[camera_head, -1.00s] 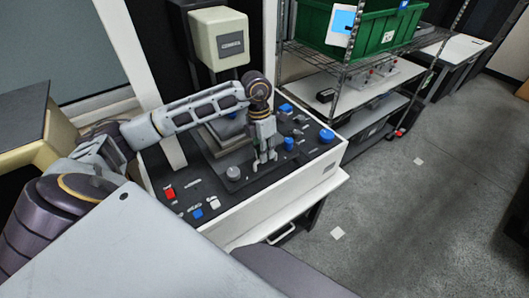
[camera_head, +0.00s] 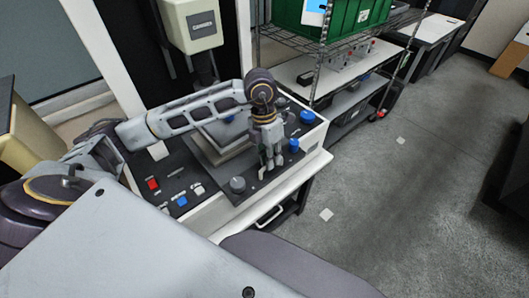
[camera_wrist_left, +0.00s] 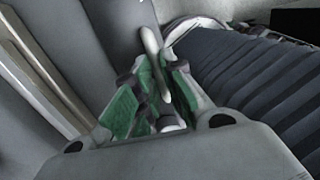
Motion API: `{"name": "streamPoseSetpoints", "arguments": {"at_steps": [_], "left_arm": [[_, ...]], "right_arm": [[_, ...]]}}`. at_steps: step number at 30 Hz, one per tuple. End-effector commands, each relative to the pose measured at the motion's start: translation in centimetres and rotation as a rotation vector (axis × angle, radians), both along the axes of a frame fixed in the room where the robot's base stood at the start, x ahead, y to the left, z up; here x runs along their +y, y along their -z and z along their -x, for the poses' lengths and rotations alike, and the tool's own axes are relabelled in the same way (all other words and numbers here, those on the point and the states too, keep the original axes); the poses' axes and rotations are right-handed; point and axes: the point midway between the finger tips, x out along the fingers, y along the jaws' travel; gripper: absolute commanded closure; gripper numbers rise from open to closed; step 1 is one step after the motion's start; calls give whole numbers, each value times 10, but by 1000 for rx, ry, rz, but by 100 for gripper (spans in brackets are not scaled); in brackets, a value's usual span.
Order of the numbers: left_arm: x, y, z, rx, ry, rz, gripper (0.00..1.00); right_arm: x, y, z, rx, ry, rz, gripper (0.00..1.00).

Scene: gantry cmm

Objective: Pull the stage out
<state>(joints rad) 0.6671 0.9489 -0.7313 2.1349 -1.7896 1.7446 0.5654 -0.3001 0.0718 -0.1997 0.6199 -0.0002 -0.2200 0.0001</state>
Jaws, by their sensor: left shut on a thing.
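The stage is a dark plate (camera_head: 222,178) with a grey stepped block (camera_head: 212,150) on it, set in the top of a white console (camera_head: 215,217). The plate's front corner reaches over the console's front edge. My left gripper (camera_head: 272,170) points down at the plate's front part. In the left wrist view, its green-padded fingers (camera_wrist_left: 158,90) are closed around a pale bar-like handle (camera_wrist_left: 151,42). Dark ribbed bellows (camera_wrist_left: 245,85) lie to the right there. The gripper hides much of the handle. My right gripper is out of view.
A grey knob (camera_head: 237,184) stands on the plate. A red button (camera_head: 152,184) and blue knobs (camera_head: 307,117) sit on the console. A wire shelf with a green crate (camera_head: 350,18) stands behind at right.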

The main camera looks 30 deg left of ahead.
Motion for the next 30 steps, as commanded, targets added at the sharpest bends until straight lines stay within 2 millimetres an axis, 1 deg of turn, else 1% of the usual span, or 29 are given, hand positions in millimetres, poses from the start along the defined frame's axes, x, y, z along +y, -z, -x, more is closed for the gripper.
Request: {"name": "streamPoseSetpoints", "arguments": {"at_steps": [7,8,12,19,23,26,30], "left_arm": [[2,-1,-1,-2,-1,-2,100],[2,-1,-1,-2,-1,-2,85],[2,-1,-1,-2,-1,-2,67],[2,-1,-1,-2,-1,-2,67],[2,-2,-1,-2,-1,-2,67],[2,-5,-2,-3,-2,-2,67],[4,-14,-2,-2,-2,-1,67]], "right_arm": [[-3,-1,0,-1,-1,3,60],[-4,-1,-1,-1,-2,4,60],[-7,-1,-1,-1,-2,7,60],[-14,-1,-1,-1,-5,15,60],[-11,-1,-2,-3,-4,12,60],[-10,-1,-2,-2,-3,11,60],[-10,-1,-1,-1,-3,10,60]]}}
